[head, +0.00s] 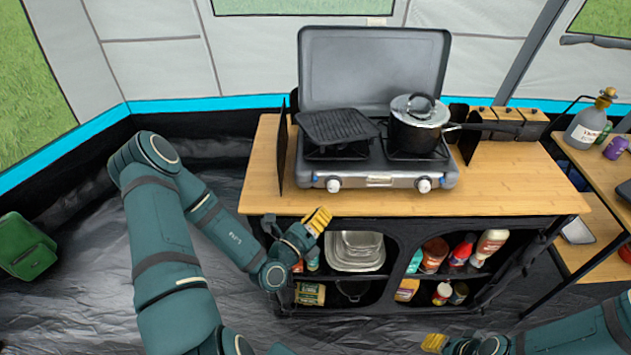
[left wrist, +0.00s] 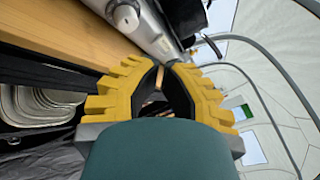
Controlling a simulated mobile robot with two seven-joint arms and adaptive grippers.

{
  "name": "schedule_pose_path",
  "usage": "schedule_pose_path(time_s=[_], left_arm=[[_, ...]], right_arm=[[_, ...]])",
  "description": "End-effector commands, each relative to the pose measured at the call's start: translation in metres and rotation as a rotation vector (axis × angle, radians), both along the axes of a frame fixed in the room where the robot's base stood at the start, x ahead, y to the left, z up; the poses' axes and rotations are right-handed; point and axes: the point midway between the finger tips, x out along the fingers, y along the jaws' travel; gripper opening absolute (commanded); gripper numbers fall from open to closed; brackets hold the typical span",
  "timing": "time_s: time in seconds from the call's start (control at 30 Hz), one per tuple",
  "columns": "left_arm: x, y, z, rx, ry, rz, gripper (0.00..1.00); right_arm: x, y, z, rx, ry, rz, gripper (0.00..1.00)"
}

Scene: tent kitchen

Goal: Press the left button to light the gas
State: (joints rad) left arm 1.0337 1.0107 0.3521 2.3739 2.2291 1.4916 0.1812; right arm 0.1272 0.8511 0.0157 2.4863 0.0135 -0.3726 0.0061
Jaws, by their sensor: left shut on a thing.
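The camping stove (head: 378,178) stands on the wooden counter, with a left knob (head: 333,185) and a right knob (head: 424,185) on its silver front. One knob (left wrist: 126,16) shows at the top of the left wrist view, beyond my fingers. My left gripper (head: 318,220) is in front of the counter's edge, below the left knob and apart from it. Its yellow fingers (left wrist: 160,66) are brought together at the tips; I cannot make out what is between them. My right gripper (head: 434,343) is low at the bottom right, far from the stove, and its jaws do not show clearly.
A black grill plate (head: 338,125) and a lidded pot (head: 417,125) sit on the burners. A dark windscreen panel (head: 281,155) stands left of the stove. The counter's front strip (head: 390,204) is bare. Shelves below hold trays (head: 355,252) and bottles.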

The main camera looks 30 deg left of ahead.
Motion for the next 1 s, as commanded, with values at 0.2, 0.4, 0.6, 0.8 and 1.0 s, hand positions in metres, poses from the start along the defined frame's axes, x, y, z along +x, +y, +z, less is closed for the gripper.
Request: schedule_pose_path(time_s=[0.2, 0.4, 0.6, 0.8, 1.0], left_arm=[[0.004, 0.002, 0.0, 0.002, -0.001, -0.002, 0.0], [0.023, 0.013, -0.001, 0.004, -0.002, -0.002, 0.0], [0.046, 0.028, -0.002, 0.004, -0.002, -0.002, 0.0], [0.064, 0.038, 0.001, 0.002, -0.001, -0.002, 0.0], [0.074, 0.044, 0.001, 0.001, 0.0, -0.003, 0.0]], right_arm=[[0.0, 0.0, -0.002, 0.0, 0.001, 0.0, 0.36], [-0.002, 0.0, -0.007, 0.001, 0.005, 0.004, 0.36], [-0.005, 0.001, -0.016, 0.002, 0.011, 0.009, 0.36], [-0.005, 0.001, -0.013, 0.002, 0.011, 0.009, 0.36], [-0.004, 0.001, -0.012, 0.002, 0.009, 0.007, 0.36]])
